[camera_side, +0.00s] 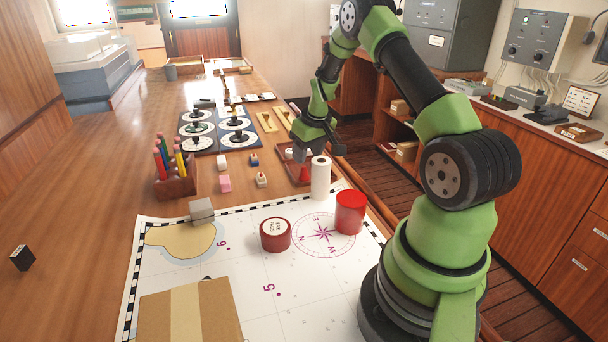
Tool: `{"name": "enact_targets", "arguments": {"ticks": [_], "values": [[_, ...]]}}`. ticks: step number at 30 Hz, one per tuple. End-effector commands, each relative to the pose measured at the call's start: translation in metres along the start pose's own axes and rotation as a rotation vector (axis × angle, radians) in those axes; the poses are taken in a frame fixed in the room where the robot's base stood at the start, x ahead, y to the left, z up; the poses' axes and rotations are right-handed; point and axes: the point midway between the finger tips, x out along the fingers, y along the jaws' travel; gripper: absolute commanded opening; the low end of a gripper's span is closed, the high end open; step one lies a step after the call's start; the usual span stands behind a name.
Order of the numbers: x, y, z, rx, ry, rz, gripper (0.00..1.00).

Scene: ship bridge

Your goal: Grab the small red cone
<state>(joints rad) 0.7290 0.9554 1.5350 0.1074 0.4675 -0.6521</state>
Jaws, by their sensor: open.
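A small red cone (304,173) stands upright in a shallow brown wooden tray (292,180) at the right side of the table. My gripper (303,155) is just above the cone, pointing down, with its jaws open. The fingertips are small in this view, and I cannot tell whether they touch the cone or reach around its tip. A white cylinder (320,178) stands in front and hides part of the tray's near right side.
A red cylinder (350,212) and a round dark red tin (275,235) stand on the chart (260,268). A cardboard box (190,312), a grey block (202,211) and a pencil holder (176,184) are further left. Free table lies on the left.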

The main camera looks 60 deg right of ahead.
Motion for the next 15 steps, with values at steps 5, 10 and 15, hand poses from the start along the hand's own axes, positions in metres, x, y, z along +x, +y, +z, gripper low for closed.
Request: {"name": "enact_targets", "arguments": {"ticks": [5,10,15], "values": [[0.015,0.001,-0.001,0.000,-0.002,-0.001,0.49],[0.040,0.006,-0.004,0.000,-0.002,-0.001,0.49],[0.056,0.005,-0.004,0.000,-0.002,-0.001,0.49]]}}
